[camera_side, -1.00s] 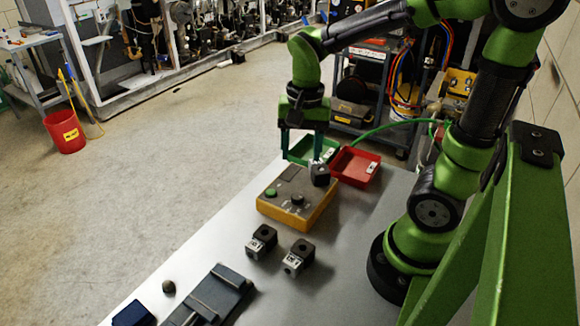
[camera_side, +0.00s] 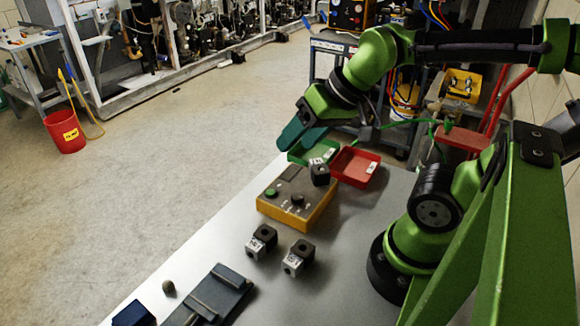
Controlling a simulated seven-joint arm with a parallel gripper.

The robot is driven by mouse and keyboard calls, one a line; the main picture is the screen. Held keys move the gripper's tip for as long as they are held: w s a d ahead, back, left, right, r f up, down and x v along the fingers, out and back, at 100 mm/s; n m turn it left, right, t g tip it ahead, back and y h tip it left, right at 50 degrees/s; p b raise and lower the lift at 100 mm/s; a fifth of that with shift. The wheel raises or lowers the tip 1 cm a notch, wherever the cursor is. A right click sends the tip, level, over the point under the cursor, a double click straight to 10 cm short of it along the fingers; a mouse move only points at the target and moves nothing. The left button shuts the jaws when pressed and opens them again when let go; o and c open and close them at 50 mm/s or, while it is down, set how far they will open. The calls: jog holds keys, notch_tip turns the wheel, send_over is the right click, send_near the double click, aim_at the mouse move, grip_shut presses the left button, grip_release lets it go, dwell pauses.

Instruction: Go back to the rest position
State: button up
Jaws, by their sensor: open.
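My gripper (camera_side: 287,143) is raised over the far end of the grey table (camera_side: 215,240), tilted with its dark green fingers pointing down and left. It is empty and apart from everything on the table. Below it are a green tray (camera_side: 298,157) and a red tray (camera_side: 352,166). A dark block with a pale label (camera_side: 319,174) sits at the far edge of the yellow-and-grey test box (camera_side: 312,215), close to the trays. I cannot tell exactly what the block rests on.
A dark slotted fixture (camera_side: 212,296), a small round knob (camera_side: 169,288) and a blue block (camera_side: 133,314) are at the front. A cart (camera_side: 335,46) stands behind the table.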

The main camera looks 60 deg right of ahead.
jog(key=shift+s+a+r+t, duration=0.2)
jog(key=shift+s+r+t, duration=0.1)
jog(key=shift+r, duration=0.05)
